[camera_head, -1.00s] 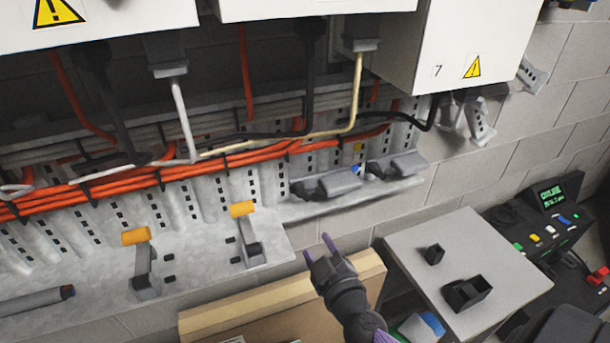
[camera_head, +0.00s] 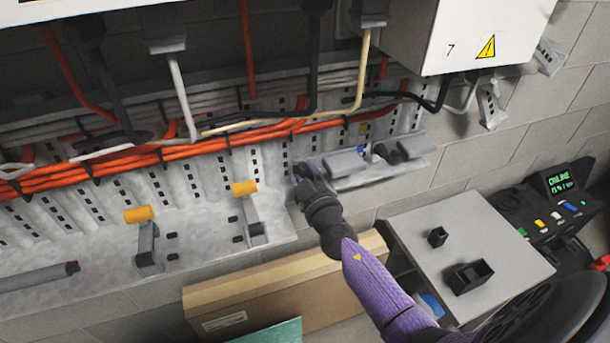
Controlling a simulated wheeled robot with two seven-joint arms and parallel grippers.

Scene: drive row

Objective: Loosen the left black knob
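My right gripper (camera_head: 304,172) is at the left end of the left grey clamp block (camera_head: 345,164), on the ledge at the right part of the wall rail. The right black knob (camera_head: 387,154) is in plain view beside the right grey block (camera_head: 412,146). My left gripper is not in view.
Two orange-topped levers (camera_head: 138,213) (camera_head: 244,188) stand on the lower ledge to the left. Orange cables (camera_head: 130,160) run above. A cardboard box (camera_head: 285,283) and a grey table (camera_head: 470,232) with black holders (camera_head: 470,277) stand below. White cabinets (camera_head: 480,35) hang above.

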